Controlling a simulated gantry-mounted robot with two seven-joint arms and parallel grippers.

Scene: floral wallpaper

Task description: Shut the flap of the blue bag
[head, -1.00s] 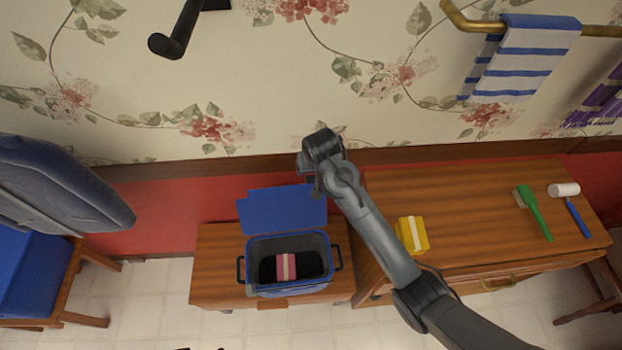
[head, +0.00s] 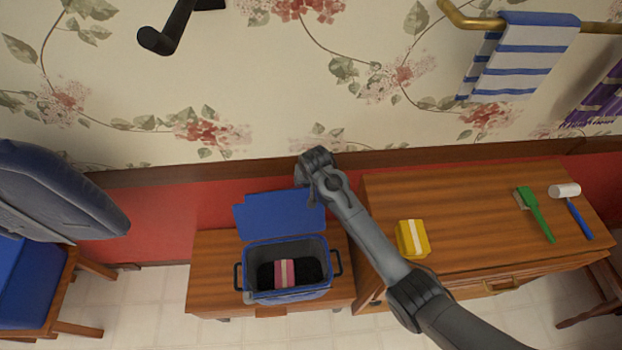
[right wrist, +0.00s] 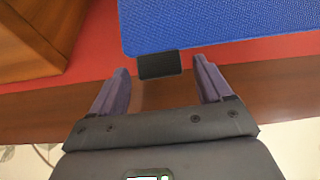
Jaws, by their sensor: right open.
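The blue bag (head: 286,296) stands on a low wooden table. Its blue flap (head: 281,213) is open and tilts back towards the wall, and a pink bundle with a pale stripe (head: 284,273) lies inside on a black lining. My right gripper (head: 305,180) is at the flap's upper right corner in the head view. In the right wrist view the open, empty gripper (right wrist: 167,90) has its fingers on either side of a dark tab (right wrist: 160,65) on the edge of the blue flap (right wrist: 225,22). Contact cannot be told. My left gripper is not in view.
A higher wooden cabinet (head: 450,240) stands right of the bag, with a yellow box (head: 412,239), a green brush (head: 534,214) and a mallet (head: 575,205) on it. A blue chair (head: 50,210) is at the left. The papered wall is close behind the flap.

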